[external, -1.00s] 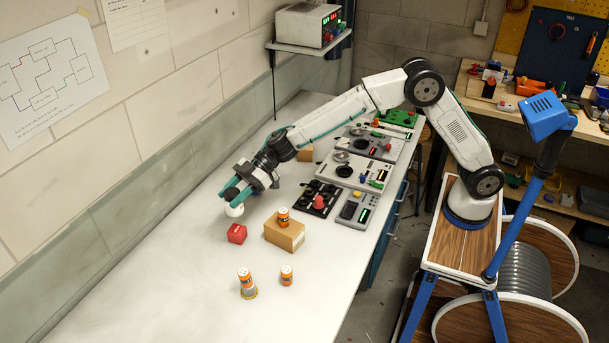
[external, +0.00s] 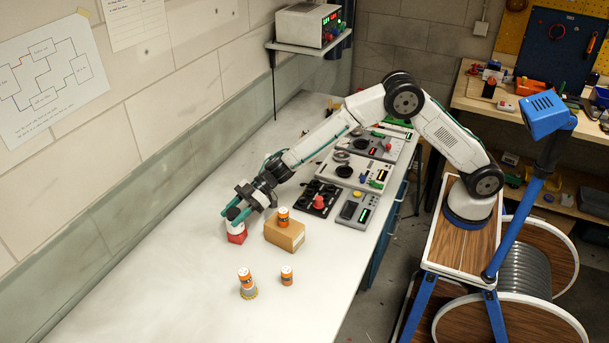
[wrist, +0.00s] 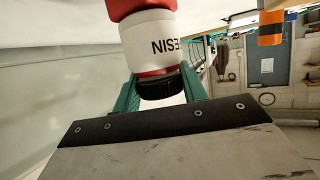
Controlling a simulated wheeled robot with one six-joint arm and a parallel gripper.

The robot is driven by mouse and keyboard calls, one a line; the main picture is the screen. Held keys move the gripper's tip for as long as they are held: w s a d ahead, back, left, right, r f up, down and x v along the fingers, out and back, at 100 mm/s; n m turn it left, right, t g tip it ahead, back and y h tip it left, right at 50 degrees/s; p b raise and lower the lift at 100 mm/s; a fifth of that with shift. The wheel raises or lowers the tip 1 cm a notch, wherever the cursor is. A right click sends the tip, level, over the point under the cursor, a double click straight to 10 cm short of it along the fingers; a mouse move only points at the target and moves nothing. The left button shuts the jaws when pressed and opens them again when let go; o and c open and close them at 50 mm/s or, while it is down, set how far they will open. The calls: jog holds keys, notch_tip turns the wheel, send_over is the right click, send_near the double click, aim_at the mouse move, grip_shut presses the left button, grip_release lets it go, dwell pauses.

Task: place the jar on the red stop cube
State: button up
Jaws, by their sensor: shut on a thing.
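The white jar (external: 237,228) is between the fingers of my gripper (external: 236,213), directly over the red stop cube (external: 237,239). In the wrist view the jar (wrist: 150,42) shows dark lettering, a red band and a black lid end between the teal fingers (wrist: 157,92). The red surface of the cube (wrist: 136,8) meets the far end of the jar there. I cannot tell whether the jar rests on the cube or hangs just above it. The fingers hide part of the jar in the external view.
A cardboard box (external: 284,236) with an orange can (external: 283,216) on it stands just right of the cube. Two more orange cans (external: 287,276) (external: 245,279) stand nearer the front. Control panels (external: 357,171) line the bench's right side. The left bench top is clear.

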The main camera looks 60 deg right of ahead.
jog(key=shift+f, duration=0.1)
jog(key=o, duration=1)
jog(key=shift+o, duration=0.2)
